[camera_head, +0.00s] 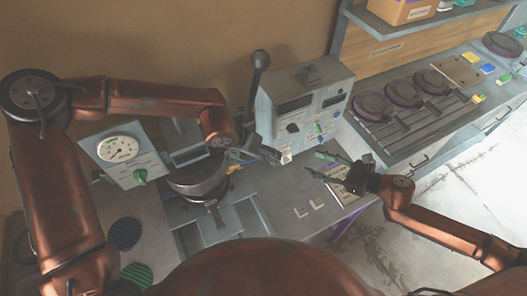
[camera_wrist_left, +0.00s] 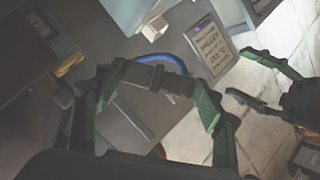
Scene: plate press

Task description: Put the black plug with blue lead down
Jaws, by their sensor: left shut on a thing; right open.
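In the left wrist view, the black plug (camera_wrist_left: 150,76) lies crosswise between the green fingertips of my left gripper (camera_wrist_left: 155,88), which is shut on it. The plug appears held above the bench; the exact gap cannot be told. In the head view, my left gripper is mostly hidden beyond the wrist.
The grey control box (camera_head: 305,105) stands at the back of the bench. The press (camera_head: 198,180) and a gauge panel (camera_head: 125,153) are to its left. A printed card (camera_wrist_left: 210,48) lies near the bench edge. A rack with dark round plates (camera_head: 405,115) is at right.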

